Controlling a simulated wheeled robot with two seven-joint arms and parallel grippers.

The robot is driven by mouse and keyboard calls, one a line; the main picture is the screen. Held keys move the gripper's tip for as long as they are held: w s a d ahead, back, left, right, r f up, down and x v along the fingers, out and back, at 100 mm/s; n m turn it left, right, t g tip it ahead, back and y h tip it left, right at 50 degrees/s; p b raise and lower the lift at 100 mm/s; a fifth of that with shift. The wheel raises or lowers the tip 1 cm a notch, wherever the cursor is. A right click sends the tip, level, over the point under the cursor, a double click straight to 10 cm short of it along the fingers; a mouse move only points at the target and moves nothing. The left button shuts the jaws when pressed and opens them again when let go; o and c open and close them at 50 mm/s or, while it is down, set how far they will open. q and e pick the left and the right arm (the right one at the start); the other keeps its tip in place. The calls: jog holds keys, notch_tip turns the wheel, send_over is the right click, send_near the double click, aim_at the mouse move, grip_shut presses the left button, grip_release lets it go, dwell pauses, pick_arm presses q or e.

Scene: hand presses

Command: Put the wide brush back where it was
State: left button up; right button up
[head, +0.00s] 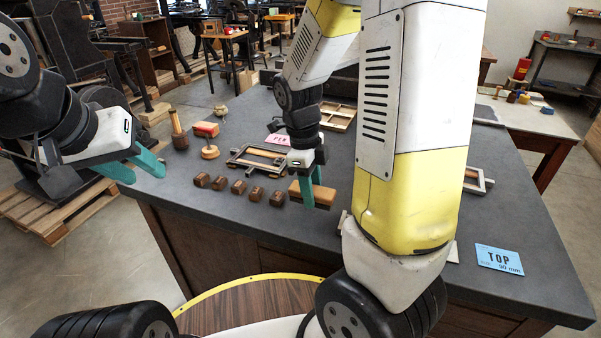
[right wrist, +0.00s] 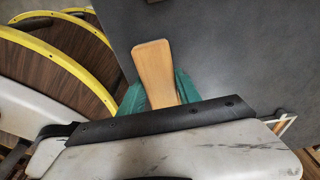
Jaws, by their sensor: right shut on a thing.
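The wide brush shows as a tan wooden block (head: 322,195) in the head view, held low over the grey worktop. In the right wrist view its flat wooden handle (right wrist: 153,68) stands out between the teal fingers. My right gripper (head: 313,185) is shut on it, just right of a row of small brown blocks (head: 238,187). I cannot tell whether the brush touches the worktop, and its bristles are not clearly seen. My left gripper (head: 138,170) is open and empty, off the worktop's left edge, with its fingers apart.
A dark wood-edged frame (head: 262,161) lies behind the blocks, near a pink card (head: 279,140). My right arm hides the middle.

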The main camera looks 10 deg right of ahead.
jog(key=s, duration=0.1)
jog(key=a, duration=0.1)
jog(key=s, duration=0.1)
jog(key=shift+s+a+f, duration=0.25)
jog(key=shift+s+a, duration=0.05)
jog(key=shift+a, duration=0.1)
jog(key=w+d, duration=0.1)
jog(key=w, duration=0.4)
jog(key=w+d+f, duration=0.1)
jog(key=w+d, duration=0.1)
jog(key=w, duration=0.2)
jog(key=w+d, duration=0.2)
jog(key=w, duration=0.3)
jog(key=shift+w+d+f, duration=0.25)
jog(key=shift+w+f, duration=0.05)
jog(key=shift+f, duration=1.75)
jog(key=shift+f, duration=0.15)
jog(key=o, duration=1.3)
